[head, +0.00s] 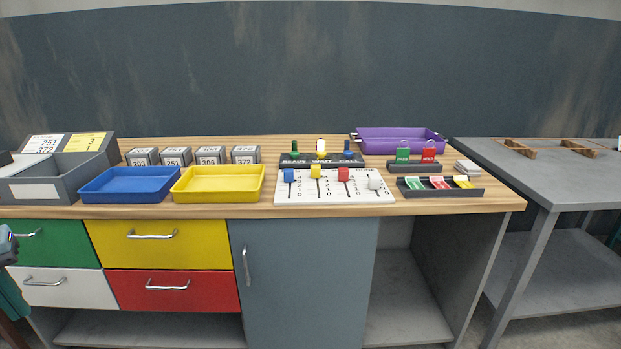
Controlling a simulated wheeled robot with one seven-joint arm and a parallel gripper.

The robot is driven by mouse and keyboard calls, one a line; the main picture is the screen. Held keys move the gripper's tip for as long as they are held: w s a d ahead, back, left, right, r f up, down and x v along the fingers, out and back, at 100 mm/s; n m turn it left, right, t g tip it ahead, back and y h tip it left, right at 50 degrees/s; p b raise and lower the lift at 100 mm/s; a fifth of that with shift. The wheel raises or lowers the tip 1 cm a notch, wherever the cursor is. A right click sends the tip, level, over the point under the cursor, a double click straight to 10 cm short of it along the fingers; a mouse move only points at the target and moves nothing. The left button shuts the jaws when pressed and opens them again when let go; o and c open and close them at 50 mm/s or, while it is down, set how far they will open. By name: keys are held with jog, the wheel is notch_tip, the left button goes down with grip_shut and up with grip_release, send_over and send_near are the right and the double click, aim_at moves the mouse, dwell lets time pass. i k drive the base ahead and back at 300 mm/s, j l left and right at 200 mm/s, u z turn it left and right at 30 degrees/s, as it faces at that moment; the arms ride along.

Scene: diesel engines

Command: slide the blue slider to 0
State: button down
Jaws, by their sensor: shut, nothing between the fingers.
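The blue slider (289,175) is a small blue block on a white slider board (333,195) near the front edge of the wooden bench. It sits at the upper, far end of the leftmost track. Small numbers run down beside the track; a 0 seems to be near the lower end, but they are too small to read surely. My gripper's fingers are not in view. Only a grey and teal part, probably of my arm, shows at the left picture edge, far from the board.
Yellow (315,171), red (343,174) and white (375,183) sliders share the board. A dark switch panel (321,160) stands just behind. A yellow tray (219,192) is close left, a dark card rack (440,192) close right. Bench front before the board is clear.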

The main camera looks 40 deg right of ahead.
aim_at(289, 173)
jog(key=i+l, duration=0.1)
jog(key=l, duration=0.95)
jog(key=i+l, duration=0.15)
jog(key=l, duration=0.4)
